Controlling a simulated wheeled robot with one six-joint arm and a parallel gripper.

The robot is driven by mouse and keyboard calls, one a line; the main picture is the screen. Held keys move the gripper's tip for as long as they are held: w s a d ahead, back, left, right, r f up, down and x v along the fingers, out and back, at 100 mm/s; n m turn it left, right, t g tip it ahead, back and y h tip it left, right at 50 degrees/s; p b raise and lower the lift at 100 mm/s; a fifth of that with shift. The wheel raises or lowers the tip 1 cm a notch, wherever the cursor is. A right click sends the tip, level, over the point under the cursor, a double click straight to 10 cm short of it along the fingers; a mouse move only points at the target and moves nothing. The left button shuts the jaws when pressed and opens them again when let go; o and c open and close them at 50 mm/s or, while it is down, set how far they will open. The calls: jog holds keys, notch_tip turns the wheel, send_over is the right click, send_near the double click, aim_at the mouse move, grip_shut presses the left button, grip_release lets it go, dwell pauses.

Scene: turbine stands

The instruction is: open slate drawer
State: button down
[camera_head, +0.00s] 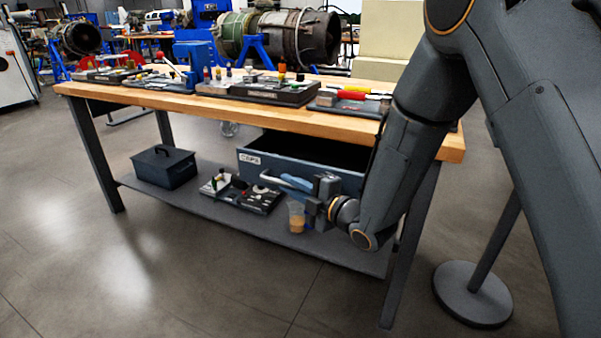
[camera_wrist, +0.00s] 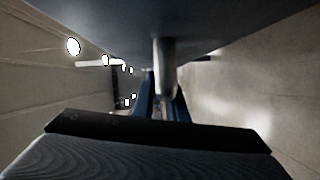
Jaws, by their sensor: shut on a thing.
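The slate drawer (camera_head: 300,170) hangs under the wooden bench top on its right side. It stands pulled out, with its dark inside showing above the front, which bears a white label. A pale bar handle (camera_head: 270,178) runs along its front. My gripper (camera_head: 290,183), with blue fingers, is at the drawer front and shut on the handle. In the wrist view the drawer face (camera_wrist: 100,14) fills the top, and the handle (camera_wrist: 164,65) runs down between the blue fingers. The exact contact of the fingertips is partly hidden.
The workbench (camera_head: 300,121) carries trays of tools. On its lower shelf (camera_head: 180,203) are a dark toolbox (camera_head: 163,168), a tray of parts (camera_head: 243,193) and a cup (camera_head: 296,217) close below my gripper. A round-based stand (camera_head: 470,295) is at right. The floor in front is clear.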

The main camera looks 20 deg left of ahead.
jog(key=s, duration=0.7)
jog(key=shift+s+a+p, duration=0.3)
jog(key=shift+s, duration=0.05)
jog(key=c, duration=1.8)
grip_release()
jog(key=shift+o, duration=0.2)
jog(key=shift+d, duration=0.1)
jog(key=v, duration=0.7)
jog(key=shift+s+d, duration=0.15)
jog(key=shift+d, duration=0.15)
